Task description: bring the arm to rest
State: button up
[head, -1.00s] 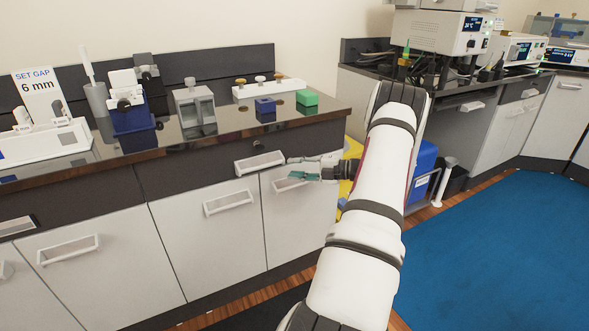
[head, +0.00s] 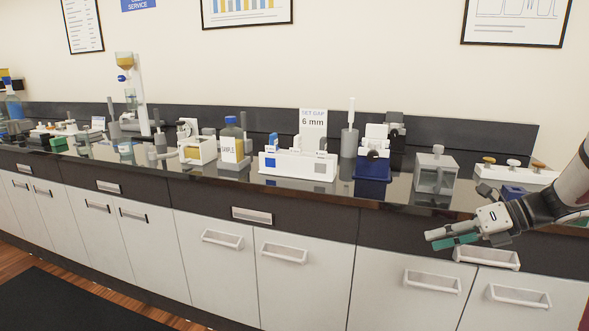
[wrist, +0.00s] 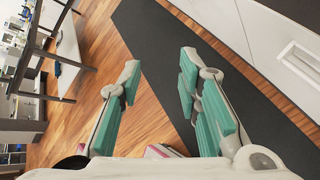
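My gripper (head: 452,240) shows at the right of the head view, in front of the counter's drawer fronts and below the countertop edge. It points left. In the wrist view my gripper (wrist: 160,85) has its two green-padded fingers well apart, with nothing between them. Only wooden floor and a dark mat show beyond the fingertips. Part of my arm (head: 570,185) shows at the right edge of the head view; the rest is outside the frame.
The dark countertop (head: 330,187) carries a white gap-gauge block (head: 297,166), a sample bottle (head: 231,145), a blue-based fixture (head: 374,165) and a grey box (head: 435,170). Drawer handles (head: 486,257) stick out near my gripper. A dark mat (wrist: 185,60) lies on the floor.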

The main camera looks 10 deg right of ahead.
jog(key=s+a+r+n+g+h, duration=0.1)
jog(key=s+a+r+n+g, duration=0.1)
jog(key=s+a+n, duration=0.35)
jog(key=s+a+r+n+g+h, duration=0.1)
jog(key=s+a+r+n+g, duration=0.15)
jog(key=a+n, duration=0.5)
jog(key=s+a+r+n+g+h, duration=0.1)
jog(key=s+a+r+n+g, duration=0.2)
jog(key=a, duration=0.6)
jog(key=s+a+f+n+t+h, duration=0.1)
jog(key=s+a+n+h, duration=0.15)
jog(key=s+n, duration=0.7)
jog(key=s+a+f+n+t+h, duration=0.15)
jog(key=s+n+h, duration=0.25)
jog(key=s+n, duration=0.55)
notch_tip(320, 180, up, 18)
jog(key=t+p, duration=0.2)
jog(key=p, duration=1.5)
jog(key=shift+d+r, duration=0.25)
jog(key=shift+d, duration=0.1)
